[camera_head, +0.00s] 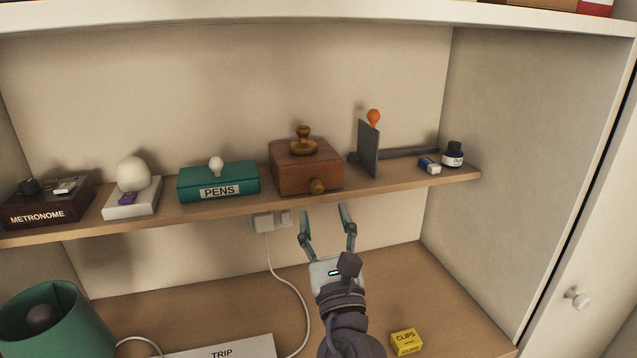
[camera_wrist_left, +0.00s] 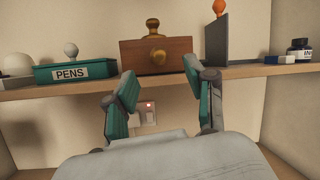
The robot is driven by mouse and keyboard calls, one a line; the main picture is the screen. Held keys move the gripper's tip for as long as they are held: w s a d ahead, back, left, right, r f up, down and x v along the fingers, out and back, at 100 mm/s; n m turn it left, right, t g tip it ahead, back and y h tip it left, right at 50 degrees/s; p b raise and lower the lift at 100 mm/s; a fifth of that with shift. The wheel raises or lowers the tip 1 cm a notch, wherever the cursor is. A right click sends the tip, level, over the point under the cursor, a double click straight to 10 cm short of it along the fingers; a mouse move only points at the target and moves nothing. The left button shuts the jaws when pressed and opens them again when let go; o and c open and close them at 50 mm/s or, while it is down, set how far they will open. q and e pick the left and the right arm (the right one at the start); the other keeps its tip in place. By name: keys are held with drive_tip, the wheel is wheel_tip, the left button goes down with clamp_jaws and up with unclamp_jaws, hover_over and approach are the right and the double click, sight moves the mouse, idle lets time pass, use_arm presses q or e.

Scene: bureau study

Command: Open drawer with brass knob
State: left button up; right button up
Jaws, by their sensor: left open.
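A small wooden box with a drawer front (camera_head: 295,180) stands on the shelf, right of the middle. The drawer looks closed. My left gripper (camera_head: 327,212) is open and empty, below the shelf edge and in front of the box, apart from the knob. My right gripper is not in view.
A teal PENS box (camera_head: 219,183) stands left of the wooden box; an upright grey plate (camera_head: 369,148) stands close on its right. The shelf edge (camera_head: 380,187) lies above my gripper. A yellow CLIPS box (camera_head: 406,342) and green lampshade (camera_head: 52,322) are below.

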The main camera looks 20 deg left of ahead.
sight(319, 194)
use_arm(q)
drive_tip(key=p+x, duration=0.1)
drive_tip(key=x, duration=0.4)
drive_tip(key=shift+a, duration=0.1)
drive_tip(key=shift+w+a+r, duration=0.1)
drive_tip(key=shift+w+r, duration=0.1)
drive_tip(key=shift+w, duration=0.1)
drive_tip(key=shift+w+a+p, duration=0.25)
drive_tip(key=shift+w+p, duration=0.05)
drive_tip(key=shift+w, duration=0.1)
clamp_jaws()
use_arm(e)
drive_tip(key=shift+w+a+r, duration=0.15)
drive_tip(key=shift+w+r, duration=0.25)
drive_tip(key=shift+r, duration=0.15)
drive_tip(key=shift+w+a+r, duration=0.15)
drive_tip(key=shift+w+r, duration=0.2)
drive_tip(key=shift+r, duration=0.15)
